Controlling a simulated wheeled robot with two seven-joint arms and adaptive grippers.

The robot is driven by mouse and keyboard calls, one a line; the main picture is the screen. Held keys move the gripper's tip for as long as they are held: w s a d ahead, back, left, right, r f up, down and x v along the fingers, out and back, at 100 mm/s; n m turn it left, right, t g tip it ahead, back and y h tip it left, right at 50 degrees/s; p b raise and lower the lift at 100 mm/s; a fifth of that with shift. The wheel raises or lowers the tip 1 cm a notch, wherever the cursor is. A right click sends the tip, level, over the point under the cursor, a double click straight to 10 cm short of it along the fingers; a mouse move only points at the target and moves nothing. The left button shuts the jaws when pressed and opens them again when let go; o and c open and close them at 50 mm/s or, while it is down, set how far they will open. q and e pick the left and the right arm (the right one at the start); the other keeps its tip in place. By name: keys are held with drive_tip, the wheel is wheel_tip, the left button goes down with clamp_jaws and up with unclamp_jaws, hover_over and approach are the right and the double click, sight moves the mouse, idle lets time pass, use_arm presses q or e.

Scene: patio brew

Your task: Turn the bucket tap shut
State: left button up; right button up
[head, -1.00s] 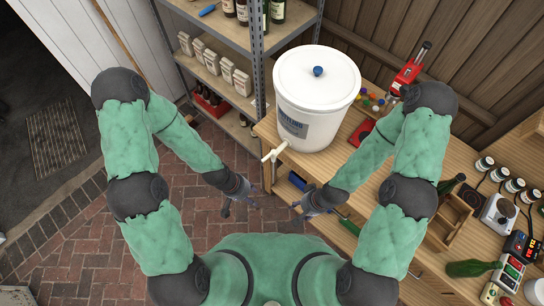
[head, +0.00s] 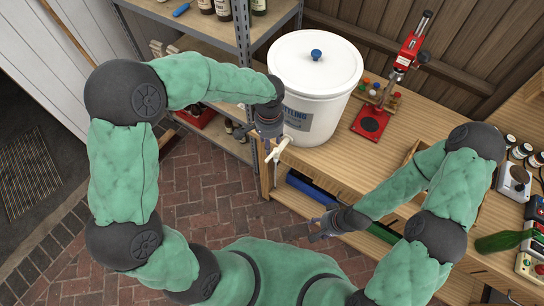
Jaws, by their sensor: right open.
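The white bucket (head: 312,82) with a blue-knobbed lid stands upright at the left end of the wooden workbench. Its pale tap (head: 279,150) sticks out low on the side facing me, past the bench edge. My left gripper (head: 268,138) points down right beside the tap, close to the bucket wall. It hides part of the tap's root, and I cannot tell whether it touches it or how far its jaws are apart. My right gripper (head: 310,232) is open and empty in front of the bench, low and away from the bucket.
A red bottle capper (head: 371,122) stands right of the bucket, with coloured caps behind it. A metal shelf (head: 243,40) with bottles is close behind my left forearm. A green bottle (head: 497,241) lies at the right. The brick floor (head: 215,195) before the bench is clear.

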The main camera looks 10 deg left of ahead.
sight(269, 158)
use_arm(q)
wheel_tip(269, 158, down, 10)
drive_tip(key=shift+r+b, duration=0.15)
drive_tip(key=shift+b, duration=0.45)
drive_tip(key=shift+c, duration=0.3)
clamp_jaws()
